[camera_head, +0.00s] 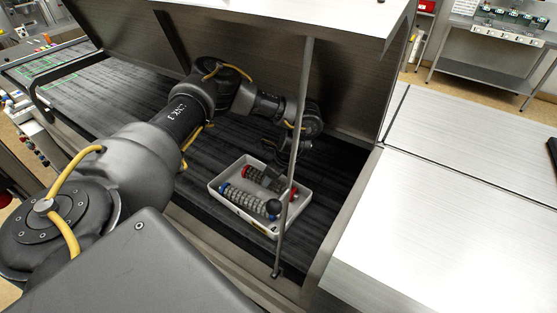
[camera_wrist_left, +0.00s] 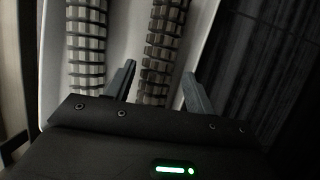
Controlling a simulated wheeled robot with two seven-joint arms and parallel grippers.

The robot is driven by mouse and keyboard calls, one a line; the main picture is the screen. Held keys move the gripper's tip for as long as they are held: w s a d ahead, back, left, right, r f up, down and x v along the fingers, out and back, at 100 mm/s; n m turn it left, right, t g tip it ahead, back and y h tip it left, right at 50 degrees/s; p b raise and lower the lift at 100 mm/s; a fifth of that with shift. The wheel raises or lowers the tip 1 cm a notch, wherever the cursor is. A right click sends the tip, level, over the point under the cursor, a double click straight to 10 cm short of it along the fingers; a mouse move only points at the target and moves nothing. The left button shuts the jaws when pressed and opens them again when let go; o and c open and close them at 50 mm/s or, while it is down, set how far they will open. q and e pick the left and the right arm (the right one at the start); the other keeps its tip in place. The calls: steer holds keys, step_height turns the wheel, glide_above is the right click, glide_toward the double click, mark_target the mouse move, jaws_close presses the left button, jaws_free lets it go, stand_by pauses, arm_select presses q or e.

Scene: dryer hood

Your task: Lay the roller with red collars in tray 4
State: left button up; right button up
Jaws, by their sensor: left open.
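The roller with red collars (camera_head: 263,180) lies in a white tray (camera_head: 215,190) on the dark belt under the raised hood. A second roller, with blue collars (camera_head: 244,199), lies beside it, nearer the front of the tray. My left gripper (camera_head: 280,172) reaches down over the tray at the red-collared roller and partly hides it. In the left wrist view my left gripper (camera_wrist_left: 158,75) is open, its fingers on either side of the right-hand ribbed roller (camera_wrist_left: 163,40); the other roller (camera_wrist_left: 86,45) is to the left. Collars are not visible there. I cannot read the tray's label. My right gripper is not in view.
The raised hood (camera_head: 350,75) overhangs my arm. A bare metal surface (camera_head: 450,210) lies to the right. The belt (camera_head: 110,95) is clear at left.

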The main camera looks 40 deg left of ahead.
arm_select(q)
steer(key=b+v, duration=0.1)
steer(key=v, duration=0.7)
stand_by(0.4)
